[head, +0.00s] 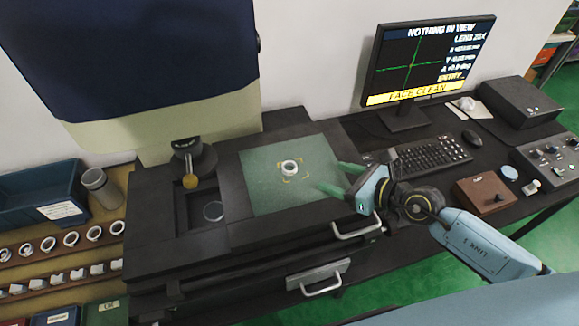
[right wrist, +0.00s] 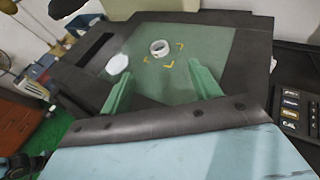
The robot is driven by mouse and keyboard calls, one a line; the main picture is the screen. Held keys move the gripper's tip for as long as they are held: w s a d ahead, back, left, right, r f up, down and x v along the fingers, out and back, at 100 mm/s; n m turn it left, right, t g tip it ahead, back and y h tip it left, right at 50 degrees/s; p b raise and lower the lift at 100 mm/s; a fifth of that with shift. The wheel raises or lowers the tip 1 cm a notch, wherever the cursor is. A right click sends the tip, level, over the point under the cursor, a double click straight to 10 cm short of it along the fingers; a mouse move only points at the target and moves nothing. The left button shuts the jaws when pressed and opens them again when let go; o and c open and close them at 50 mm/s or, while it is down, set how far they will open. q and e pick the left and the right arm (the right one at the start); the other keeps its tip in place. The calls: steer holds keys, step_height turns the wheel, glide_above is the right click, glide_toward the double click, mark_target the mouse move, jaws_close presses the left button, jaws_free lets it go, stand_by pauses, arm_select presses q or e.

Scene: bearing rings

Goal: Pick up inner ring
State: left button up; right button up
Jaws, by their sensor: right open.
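A small white ring (head: 289,167) lies flat on the green mat (head: 262,200), inside yellow corner marks. It also shows in the right wrist view (right wrist: 160,47), beyond my fingertips. My right gripper (head: 340,178) is open and empty, with its green fingers pointing left toward the ring. It is to the right of the ring and apart from it. In the right wrist view my right gripper (right wrist: 160,83) has one finger on each side with the mat between them. My left gripper is not in view.
A rack of several rings (head: 70,240) is at the far left. A monitor (head: 428,62), keyboard (head: 432,156) and brown box (head: 484,194) are on the right. The mat around the ring is clear.

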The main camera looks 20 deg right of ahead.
steer(key=shift+w+f+n, duration=0.25)
steer(key=shift+f+n, duration=0.05)
steer(key=shift+f, duration=0.1)
glide_toward(285, 165)
steer(key=shift+w+g, duration=0.3)
steer(key=shift+w, duration=0.2)
steer(key=b+x, duration=0.1)
steer(key=x, duration=0.4)
steer(key=shift+a, duration=0.2)
steer(key=shift+s, duration=0.1)
steer(key=c, duration=1.2)
